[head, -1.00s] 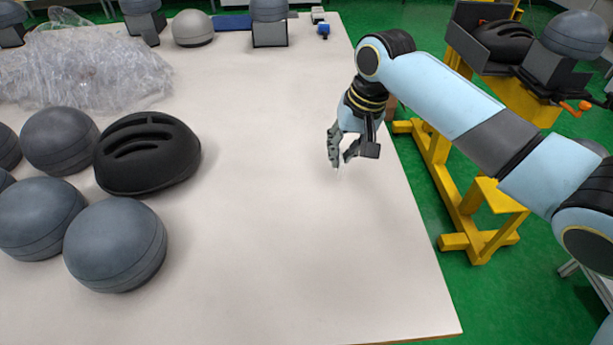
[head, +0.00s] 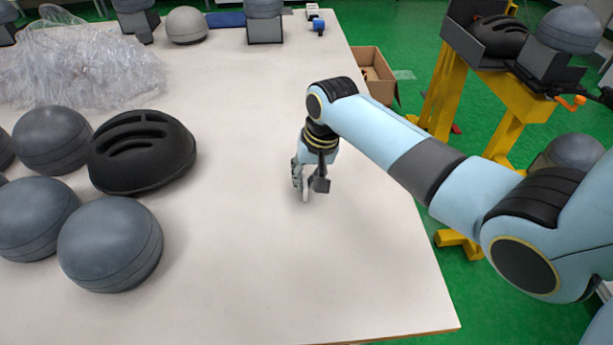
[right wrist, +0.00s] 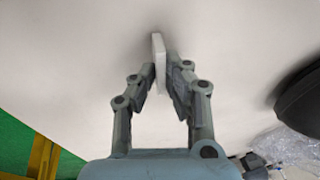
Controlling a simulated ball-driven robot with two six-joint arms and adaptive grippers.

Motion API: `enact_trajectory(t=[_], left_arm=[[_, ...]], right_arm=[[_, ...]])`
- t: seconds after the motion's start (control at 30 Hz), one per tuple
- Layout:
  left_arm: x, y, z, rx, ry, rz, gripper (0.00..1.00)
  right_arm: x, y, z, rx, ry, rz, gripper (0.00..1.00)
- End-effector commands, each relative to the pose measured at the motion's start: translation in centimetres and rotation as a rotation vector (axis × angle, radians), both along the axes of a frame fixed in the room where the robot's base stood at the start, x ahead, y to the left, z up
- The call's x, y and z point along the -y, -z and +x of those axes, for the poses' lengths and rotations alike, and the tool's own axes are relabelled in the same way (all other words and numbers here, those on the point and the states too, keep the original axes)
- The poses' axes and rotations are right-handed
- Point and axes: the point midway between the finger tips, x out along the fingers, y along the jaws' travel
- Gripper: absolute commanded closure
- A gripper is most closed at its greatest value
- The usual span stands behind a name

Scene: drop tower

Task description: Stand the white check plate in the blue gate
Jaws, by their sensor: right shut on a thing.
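The white check plate (right wrist: 158,52) is a thin white piece between the fingertips of my right gripper (right wrist: 160,74) in the right wrist view. The right gripper is shut on it, and the plate sticks out past the fingertips. In the head view, the right gripper (head: 304,186) is low over the middle of the white table, with the plate's white edge (head: 306,196) just showing. I cannot tell whether the plate touches the table. No blue gate can be made out for sure; a small blue thing (head: 319,26) stands at the table's back. My left gripper is not in view.
Several grey domes (head: 110,245) and a black helmet (head: 142,152) occupy the table's left. Crumpled clear plastic (head: 80,65) lies behind them. A flat blue piece (head: 226,19) is at the back. A cardboard box (head: 376,75) is beyond the right edge. The table's front middle is clear.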

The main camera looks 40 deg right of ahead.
Motion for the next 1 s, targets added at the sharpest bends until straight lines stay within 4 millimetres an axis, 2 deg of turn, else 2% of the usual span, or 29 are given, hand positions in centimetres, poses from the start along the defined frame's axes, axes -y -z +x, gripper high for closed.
enact_trajectory(t=[0.03,0.07,0.23,0.57,0.67,1.0], left_arm=[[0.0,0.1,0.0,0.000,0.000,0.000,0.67],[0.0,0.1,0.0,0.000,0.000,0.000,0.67],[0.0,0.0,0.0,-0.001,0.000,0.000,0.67],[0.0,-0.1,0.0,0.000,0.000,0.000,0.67],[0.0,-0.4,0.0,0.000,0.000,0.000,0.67],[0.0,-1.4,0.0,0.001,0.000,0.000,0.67]], right_arm=[[0.0,0.2,0.0,0.000,0.000,0.000,1.00],[0.0,0.2,0.0,0.000,0.000,0.000,0.89],[0.0,0.2,0.0,0.000,0.000,0.000,0.67],[0.1,-0.3,0.0,0.000,0.000,0.000,0.67],[0.2,-1.6,-0.2,0.003,0.000,-0.001,0.67],[0.8,-8.8,-1.9,0.003,0.000,-0.002,0.67]])
